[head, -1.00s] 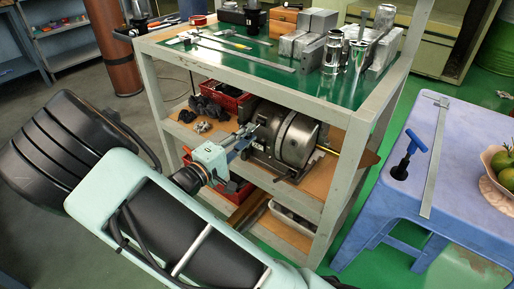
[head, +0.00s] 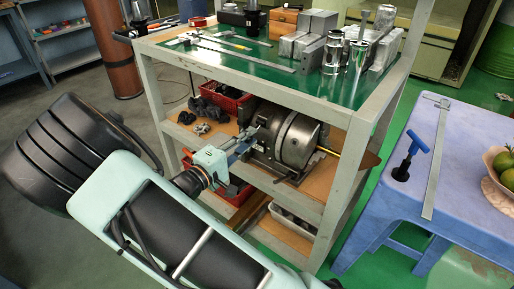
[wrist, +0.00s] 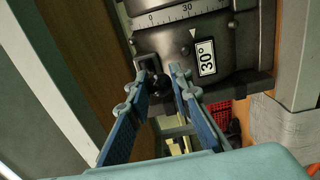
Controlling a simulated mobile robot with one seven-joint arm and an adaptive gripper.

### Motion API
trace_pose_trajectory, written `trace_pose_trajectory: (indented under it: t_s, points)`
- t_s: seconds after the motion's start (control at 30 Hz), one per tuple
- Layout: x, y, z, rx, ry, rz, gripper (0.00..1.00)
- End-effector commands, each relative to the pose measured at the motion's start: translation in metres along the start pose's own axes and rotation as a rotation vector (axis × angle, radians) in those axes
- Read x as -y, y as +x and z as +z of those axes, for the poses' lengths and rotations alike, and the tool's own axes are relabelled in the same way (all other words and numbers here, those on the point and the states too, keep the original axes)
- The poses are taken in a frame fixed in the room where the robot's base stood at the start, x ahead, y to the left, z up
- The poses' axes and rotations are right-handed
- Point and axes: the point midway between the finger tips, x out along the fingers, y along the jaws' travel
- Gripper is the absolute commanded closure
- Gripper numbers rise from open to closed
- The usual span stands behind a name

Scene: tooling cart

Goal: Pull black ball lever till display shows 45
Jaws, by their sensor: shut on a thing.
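The black ball lever (wrist: 158,83) sits between my fingertips in the wrist view, low on the face of a dark metal device. My gripper (wrist: 161,76) is shut on the ball, with a blue-padded finger on each side. The display (wrist: 207,57) beside it is a white label reading 30°. A curved scale (wrist: 180,14) with numbers runs above it, with a pale pointer under it. In the head view the round metal device (head: 287,137) stands on the cart's middle shelf, and my gripper (head: 252,133) reaches it from the left. The ball is too small to make out there.
The cart's green top (head: 240,58) holds metal blocks and cylinders. Grey cart posts (head: 340,195) frame the shelf opening around my arm. Red bins (head: 228,97) sit behind and below. A blue table (head: 390,200) stands at the right.

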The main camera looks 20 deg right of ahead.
Motion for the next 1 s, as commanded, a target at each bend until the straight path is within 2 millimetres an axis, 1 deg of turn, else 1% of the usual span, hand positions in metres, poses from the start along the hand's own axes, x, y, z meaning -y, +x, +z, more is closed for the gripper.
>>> trace_pose_trajectory:
  t_s: [0.07,0.27,0.57,0.8,1.0]
  points:
    - [0.0,-0.001,0.002,0.002,-0.003,-0.006,1.0]
    - [-0.014,-0.003,0.001,0.002,-0.001,-0.002,1.0]
    - [-0.016,-0.002,0.001,0.003,0.0,0.002,1.0]
    - [-0.031,-0.002,0.001,0.003,0.001,0.004,1.0]
    - [-0.031,-0.002,0.001,0.002,0.0,0.005,1.0]
